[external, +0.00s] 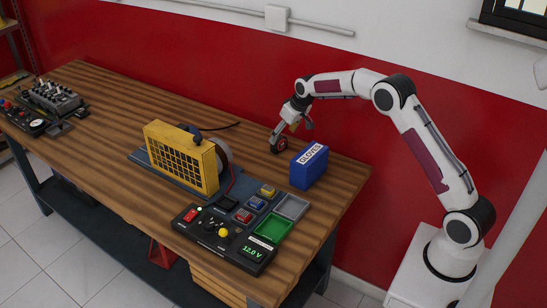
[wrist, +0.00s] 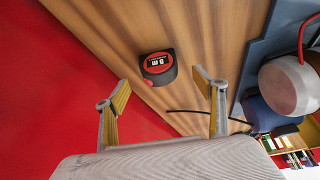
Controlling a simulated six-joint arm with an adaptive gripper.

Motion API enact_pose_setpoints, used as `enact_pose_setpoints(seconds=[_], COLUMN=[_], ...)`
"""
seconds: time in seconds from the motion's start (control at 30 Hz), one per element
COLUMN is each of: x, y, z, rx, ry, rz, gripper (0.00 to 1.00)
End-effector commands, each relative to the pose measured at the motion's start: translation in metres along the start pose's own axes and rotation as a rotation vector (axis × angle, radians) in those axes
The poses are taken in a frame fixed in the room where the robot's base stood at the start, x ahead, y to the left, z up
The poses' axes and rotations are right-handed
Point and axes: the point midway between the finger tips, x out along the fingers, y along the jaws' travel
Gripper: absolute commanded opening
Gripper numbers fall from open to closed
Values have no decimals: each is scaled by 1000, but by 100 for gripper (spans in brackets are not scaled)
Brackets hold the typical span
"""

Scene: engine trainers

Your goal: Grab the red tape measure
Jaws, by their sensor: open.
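The red tape measure (wrist: 158,65) has a black body and a red label reading "5 m". It lies on the wooden table near the red wall in the wrist view. In the external view it shows small and dark (external: 281,146), partly covered by my gripper. My gripper (wrist: 164,92) is open and empty, its two yellow-padded fingers spread apart. The tape measure is beyond the fingertips, roughly between their lines. In the external view my gripper (external: 279,140) is low over the back of the table, left of the blue box. Whether it touches the tape measure cannot be told.
The blue "GLOVES" box (external: 309,166) stands just right of my gripper. A yellow guard (external: 180,157) with a motor stands to the left. A control panel (external: 222,240) and green tray (external: 273,228) are in front. A black cable (external: 218,127) lies behind the motor.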

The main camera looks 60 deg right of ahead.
Motion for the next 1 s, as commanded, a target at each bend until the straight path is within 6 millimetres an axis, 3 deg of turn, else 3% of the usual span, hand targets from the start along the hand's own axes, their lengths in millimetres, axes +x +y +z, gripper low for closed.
enact_pose_setpoints(seconds=[0.57, 1.0], x=[10, 51], y=[0, 1], z=[1, 5], rx=[0, -1], ry=[-1, 0], rz=[0, -1], gripper=[70, 70])
